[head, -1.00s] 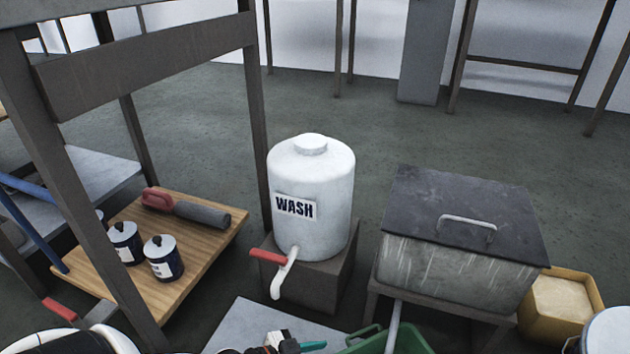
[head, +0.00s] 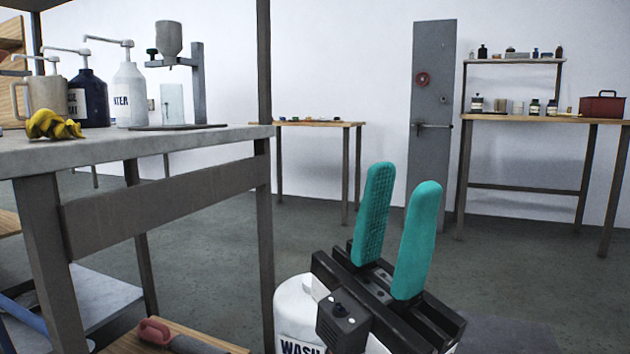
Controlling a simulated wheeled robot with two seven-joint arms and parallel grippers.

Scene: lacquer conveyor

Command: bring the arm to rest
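A wooden table (head: 320,124) and a shelf bench (head: 545,117) stand farther back. The floor (head: 330,222) between is clear.

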